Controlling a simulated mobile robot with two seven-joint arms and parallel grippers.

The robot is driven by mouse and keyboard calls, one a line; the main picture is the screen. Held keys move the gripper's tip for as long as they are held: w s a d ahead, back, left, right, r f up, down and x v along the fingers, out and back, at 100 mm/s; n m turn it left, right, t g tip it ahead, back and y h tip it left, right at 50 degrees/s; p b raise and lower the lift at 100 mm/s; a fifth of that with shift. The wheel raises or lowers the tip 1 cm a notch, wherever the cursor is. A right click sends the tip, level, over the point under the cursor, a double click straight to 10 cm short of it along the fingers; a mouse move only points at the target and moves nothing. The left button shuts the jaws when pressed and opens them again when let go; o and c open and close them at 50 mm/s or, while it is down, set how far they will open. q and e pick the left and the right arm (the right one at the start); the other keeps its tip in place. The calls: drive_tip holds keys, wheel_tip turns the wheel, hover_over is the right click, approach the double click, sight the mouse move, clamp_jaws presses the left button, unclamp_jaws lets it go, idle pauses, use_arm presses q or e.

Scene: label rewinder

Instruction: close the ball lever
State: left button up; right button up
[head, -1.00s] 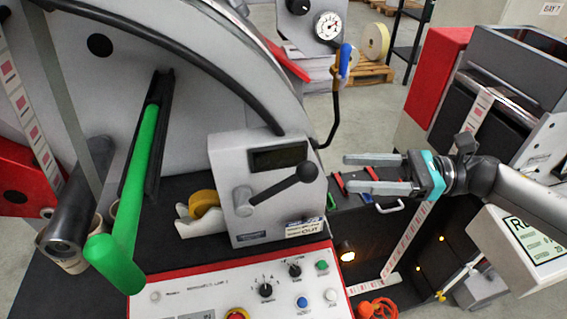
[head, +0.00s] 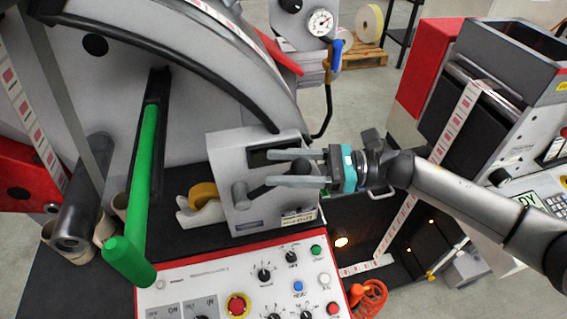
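The ball lever (head: 258,191) is a dark rod with a black ball, on a grey hub at the front of a grey box with a dark display. It slants up to the right. My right gripper (head: 270,168) comes in from the right in front of this box, its two grey fingers apart and pointing left. The ball (head: 301,167) shows between the fingers, and the lower finger hides part of the rod. I cannot tell whether the fingers touch the lever. My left gripper is not in view.
A red-edged control panel (head: 190,270) with knobs and buttons lies below the box. A green bar (head: 143,185) sticks out at left. A valve with a blue handle (head: 336,55) and a gauge (head: 320,22) stand above. A grey and red machine (head: 432,60) is at right.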

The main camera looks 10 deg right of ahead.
clamp_jaws()
idle(1.3)
